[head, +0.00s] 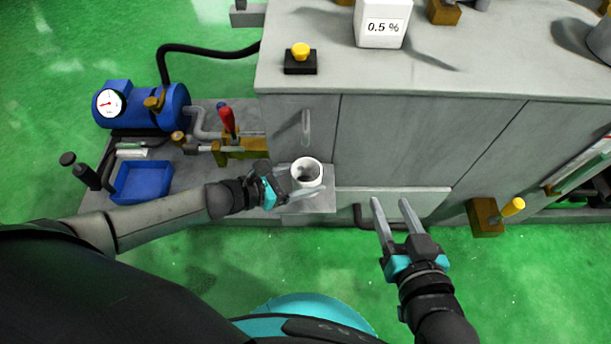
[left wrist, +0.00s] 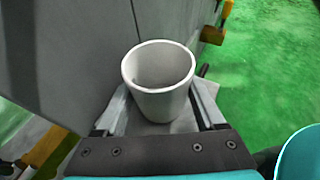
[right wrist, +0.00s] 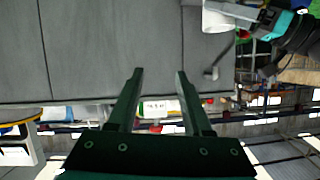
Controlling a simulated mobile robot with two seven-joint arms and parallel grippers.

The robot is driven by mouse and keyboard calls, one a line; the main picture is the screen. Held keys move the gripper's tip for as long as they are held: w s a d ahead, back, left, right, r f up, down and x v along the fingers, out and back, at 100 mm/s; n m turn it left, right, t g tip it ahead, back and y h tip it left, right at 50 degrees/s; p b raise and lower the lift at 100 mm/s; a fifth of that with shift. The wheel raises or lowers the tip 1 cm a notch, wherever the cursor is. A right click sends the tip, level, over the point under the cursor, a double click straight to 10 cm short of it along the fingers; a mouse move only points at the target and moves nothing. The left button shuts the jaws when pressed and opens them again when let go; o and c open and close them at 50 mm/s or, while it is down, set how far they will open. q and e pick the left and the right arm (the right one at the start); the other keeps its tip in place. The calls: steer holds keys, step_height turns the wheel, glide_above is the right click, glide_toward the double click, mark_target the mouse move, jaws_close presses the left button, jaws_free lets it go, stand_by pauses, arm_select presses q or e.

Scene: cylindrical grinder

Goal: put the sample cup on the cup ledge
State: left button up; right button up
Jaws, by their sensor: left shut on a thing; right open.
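The white sample cup (head: 306,172) is upright, open end up, in front of the grey cabinet. My left gripper (head: 290,192) is shut on it, and in the left wrist view the cup (left wrist: 158,80) stands between the fingers. Part of the cup also shows in the right wrist view (right wrist: 216,20). A light grey ledge (head: 318,204) juts from the cabinet front below the cup in the head view. Whether the cup's base touches the ledge is hidden. My right gripper (head: 390,202) is open and empty, to the right of the cup.
The cabinet (head: 400,145) rises behind the cup; a white container marked 0.5 % (head: 381,25) and a yellow button (head: 301,52) are on top. A blue pump (head: 145,108), a blue tray (head: 142,181) and a red-handled valve (head: 228,122) stand left. Green floor is free in front.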

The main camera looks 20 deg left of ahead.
arm_select(q)
steer(key=shift+f, duration=0.15)
steer(key=o, duration=1.3)
